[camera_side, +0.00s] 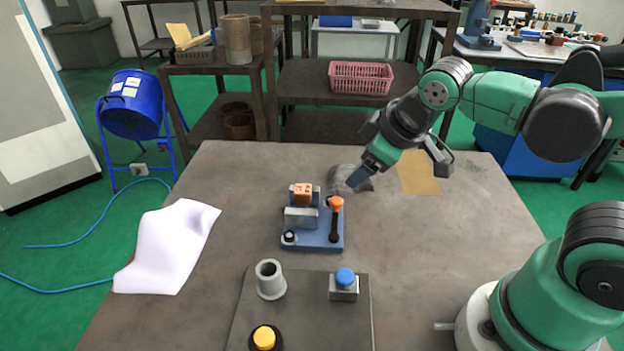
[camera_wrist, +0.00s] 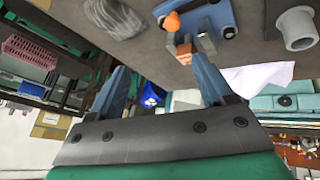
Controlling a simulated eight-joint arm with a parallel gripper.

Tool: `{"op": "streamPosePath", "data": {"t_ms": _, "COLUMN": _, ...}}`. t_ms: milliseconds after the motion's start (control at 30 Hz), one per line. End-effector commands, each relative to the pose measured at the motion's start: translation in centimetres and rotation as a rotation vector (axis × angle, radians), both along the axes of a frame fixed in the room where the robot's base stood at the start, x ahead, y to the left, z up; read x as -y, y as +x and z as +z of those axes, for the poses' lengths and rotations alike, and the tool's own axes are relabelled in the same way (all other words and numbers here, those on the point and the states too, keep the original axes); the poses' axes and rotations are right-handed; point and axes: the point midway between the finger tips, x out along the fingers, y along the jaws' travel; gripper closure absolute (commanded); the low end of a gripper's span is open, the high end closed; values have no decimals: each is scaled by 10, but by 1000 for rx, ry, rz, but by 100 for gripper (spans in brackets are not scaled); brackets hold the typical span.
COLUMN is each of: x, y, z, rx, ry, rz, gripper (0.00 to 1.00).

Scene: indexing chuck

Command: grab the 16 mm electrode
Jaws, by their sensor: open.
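A small copper-orange block (camera_side: 303,194), which looks like the electrode, sits between grey jaws on the blue chuck base (camera_side: 322,241). I cannot read its size. The wrist view shows the block (camera_wrist: 181,57) beyond the fingertips, near the upper middle. An orange-knobbed lever (camera_side: 336,205) stands at the right of the base; its knob also shows in the wrist view (camera_wrist: 172,21). My gripper (camera_side: 357,179) is open and empty, above the table to the right of and behind the chuck. Its two blue-grey fingers (camera_wrist: 162,82) are spread apart, touching nothing visible.
A grey crumpled lump (camera_side: 340,182) lies behind the chuck. In front, a dark mat (camera_side: 310,315) carries a grey hollow cylinder (camera_side: 269,280), a blue-button block (camera_side: 344,286) and a yellow button (camera_side: 264,338). A white sheet (camera_side: 168,245) lies left. The table's right is mostly clear.

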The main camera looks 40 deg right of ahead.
Motion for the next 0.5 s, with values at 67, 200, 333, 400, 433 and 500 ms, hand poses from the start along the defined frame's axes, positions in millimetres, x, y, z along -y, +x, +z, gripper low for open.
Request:
{"op": "streamPosePath", "data": {"t_ms": 67, "x": -9, "y": 11, "z": -6, "rx": -57, "ry": -187, "rz": 201, "gripper": 26}}
{"op": "streamPosePath", "data": {"t_ms": 200, "x": -25, "y": 28, "z": -20, "rx": -174, "ry": -563, "rz": 570, "gripper": 26}}
{"op": "streamPosePath", "data": {"t_ms": 333, "x": -44, "y": 41, "z": -32, "rx": -292, "ry": -906, "rz": 879, "gripper": 26}}
{"op": "streamPosePath", "data": {"t_ms": 400, "x": -55, "y": 46, "z": -39, "rx": -361, "ry": -1084, "rz": 1021, "gripper": 26}}
{"op": "streamPosePath", "data": {"t_ms": 433, "x": -60, "y": 47, "z": -42, "rx": -391, "ry": -1155, "rz": 1075, "gripper": 26}}
{"op": "streamPosePath", "data": {"t_ms": 500, "x": -70, "y": 48, "z": -47, "rx": -458, "ry": -1306, "rz": 1181, "gripper": 26}}
